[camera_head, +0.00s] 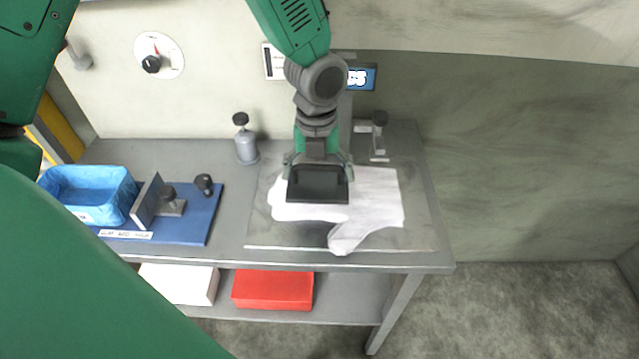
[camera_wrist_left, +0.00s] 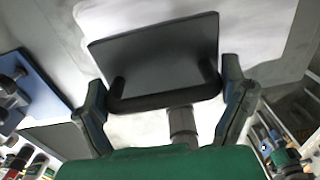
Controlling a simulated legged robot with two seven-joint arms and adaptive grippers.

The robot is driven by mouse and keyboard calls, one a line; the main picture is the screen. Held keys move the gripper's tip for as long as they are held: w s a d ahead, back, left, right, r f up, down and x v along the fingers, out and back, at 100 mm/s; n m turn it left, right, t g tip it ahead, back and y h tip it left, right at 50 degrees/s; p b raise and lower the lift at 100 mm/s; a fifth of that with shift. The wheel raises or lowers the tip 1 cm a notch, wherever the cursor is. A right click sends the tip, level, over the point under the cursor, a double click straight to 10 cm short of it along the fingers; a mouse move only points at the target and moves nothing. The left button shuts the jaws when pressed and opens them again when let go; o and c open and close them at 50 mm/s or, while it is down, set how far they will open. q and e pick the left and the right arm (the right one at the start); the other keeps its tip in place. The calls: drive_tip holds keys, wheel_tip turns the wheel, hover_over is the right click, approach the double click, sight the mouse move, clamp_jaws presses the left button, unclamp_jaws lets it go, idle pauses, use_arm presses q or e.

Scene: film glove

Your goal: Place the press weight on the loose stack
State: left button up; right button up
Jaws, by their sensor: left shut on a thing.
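The press weight (camera_head: 318,186) is a dark grey block with a black bar handle. My left gripper (camera_head: 318,166) is shut on it, and in the left wrist view the fingers stand at both ends of the handle, with the weight's flat plate (camera_wrist_left: 155,55) beyond. The loose stack (camera_head: 378,195) is white, glove-shaped film lying on a grey board. The weight is over the left part of the stack and hides some of it. I cannot tell whether it touches the film. White film (camera_wrist_left: 245,35) also shows around the weight in the left wrist view. My right gripper is not in view.
A blue bin (camera_head: 90,190) and a blue board (camera_head: 205,222) with a grey upright plate and black knobs are on the table's left. Knobbed posts (camera_head: 246,145) stand behind the grey board (camera_head: 265,225). A red box (camera_head: 272,290) is on the lower shelf.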

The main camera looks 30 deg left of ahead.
sight(317, 182)
use_arm(q)
drive_tip(key=shift+f, duration=0.4)
drive_tip(key=shift+s+d+f, duration=0.1)
drive_tip(key=shift+s+f, duration=0.1)
drive_tip(key=shift+f, duration=1)
drive_tip(key=shift+w+a+f, duration=0.1)
drive_tip(key=shift+a, duration=0.1)
drive_tip(key=shift+a+f, duration=0.1)
drive_tip(key=shift+f, duration=0.15)
drive_tip(key=o, duration=1.4)
drive_tip(key=shift+d, duration=0.2)
